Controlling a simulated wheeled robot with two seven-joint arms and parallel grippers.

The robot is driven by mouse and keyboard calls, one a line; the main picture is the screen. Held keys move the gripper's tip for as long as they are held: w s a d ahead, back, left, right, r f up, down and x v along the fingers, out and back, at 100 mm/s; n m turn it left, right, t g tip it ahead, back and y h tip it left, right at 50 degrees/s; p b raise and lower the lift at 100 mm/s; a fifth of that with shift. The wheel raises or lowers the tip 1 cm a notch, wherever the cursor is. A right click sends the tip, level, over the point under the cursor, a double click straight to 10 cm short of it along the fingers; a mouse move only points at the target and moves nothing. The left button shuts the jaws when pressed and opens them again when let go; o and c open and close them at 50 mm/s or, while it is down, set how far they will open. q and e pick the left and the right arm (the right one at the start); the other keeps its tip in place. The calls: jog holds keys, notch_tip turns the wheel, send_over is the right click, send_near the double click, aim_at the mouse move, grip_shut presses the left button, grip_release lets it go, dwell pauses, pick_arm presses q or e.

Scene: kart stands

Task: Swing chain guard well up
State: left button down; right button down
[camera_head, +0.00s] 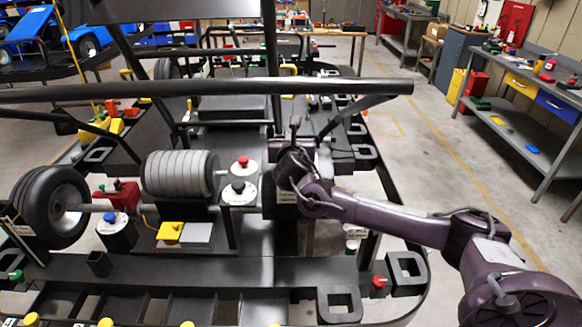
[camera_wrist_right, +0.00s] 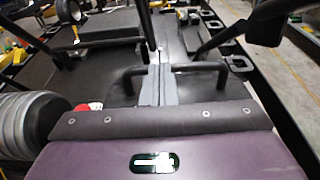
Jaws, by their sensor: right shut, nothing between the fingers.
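My right gripper (camera_head: 295,128) reaches in from the right over the kart frame, near its middle, with its fingers pointing away from me. In the right wrist view, its grey fingers (camera_wrist_right: 159,72) are together with nothing between them. A bent black bar (camera_wrist_right: 205,68) shows around and beyond the fingers; I cannot tell whether they touch it. A dark panel (camera_head: 284,208) with a small label stands just below the gripper. I cannot tell for sure which part is the chain guard; the wrist may hide some of it. My left gripper is not in view.
A long black tube (camera_head: 210,88) crosses above the kart. Left of the gripper are a ribbed grey cylinder (camera_head: 180,174), a red button (camera_head: 243,163), a black knob (camera_head: 238,187) and a wheel (camera_head: 52,207). A workbench (camera_head: 520,95) stands at right, with clear floor before it.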

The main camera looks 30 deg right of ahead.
jog(key=w+d+r+g, duration=0.1)
jog(key=w+d+r, duration=0.1)
jog(key=w, duration=0.4)
jog(key=w+d+r+g+y+p, duration=0.1)
jog(key=w+d, duration=0.4)
jog(key=w, duration=0.1)
jog(key=shift+d+r, duration=0.15)
jog(key=shift+r, duration=0.2)
jog(key=shift+r, duration=0.1)
jog(key=shift+s, duration=0.1)
dwell(0.5)
